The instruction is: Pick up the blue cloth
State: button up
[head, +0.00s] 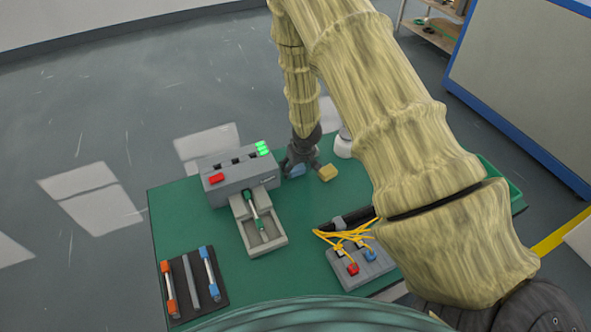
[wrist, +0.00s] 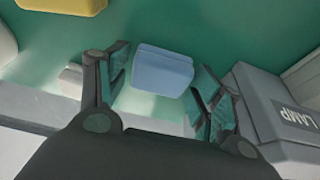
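The blue cloth (wrist: 162,71) is a small, folded, block-like pad on the green table, between the fingers in the wrist view. In the head view the cloth (head: 297,170) shows partly beside my gripper (head: 302,168) at the table's back edge. In the wrist view my gripper (wrist: 160,90) is open, with one finger to each side of the cloth and a gap on both sides. The fingers do not appear to touch it. How far above the table the fingertips are, I cannot tell.
A yellow pad (head: 327,172) lies just right of the cloth. A grey machine (head: 240,178) with green lights stands close on the left; its side also shows in the wrist view (wrist: 262,112). A white round object (head: 343,147) stands behind. A connector block with yellow cables (head: 360,262) is in front.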

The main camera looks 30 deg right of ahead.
aim_at(296, 167)
jog(key=c, duration=0.4)
jog(key=shift+r+b, duration=0.65)
jog(key=shift+r, duration=1.1)
jog(key=s+a+b, duration=0.1)
jog(key=s, duration=0.3)
jog(key=s+a+r+b, duration=0.1)
jog(key=s+b, duration=0.1)
jog(key=s, duration=0.3)
jog(key=s+a+b, duration=0.1)
jog(key=s+b, duration=0.1)
jog(key=s, duration=0.3)
jog(key=shift+s+r, duration=0.15)
jog(key=shift+s, duration=0.1)
jog(key=shift+s+a+r, duration=0.1)
jog(key=shift+s, duration=0.55)
jog(key=shift+r, duration=0.1)
jog(key=shift+c, duration=0.4)
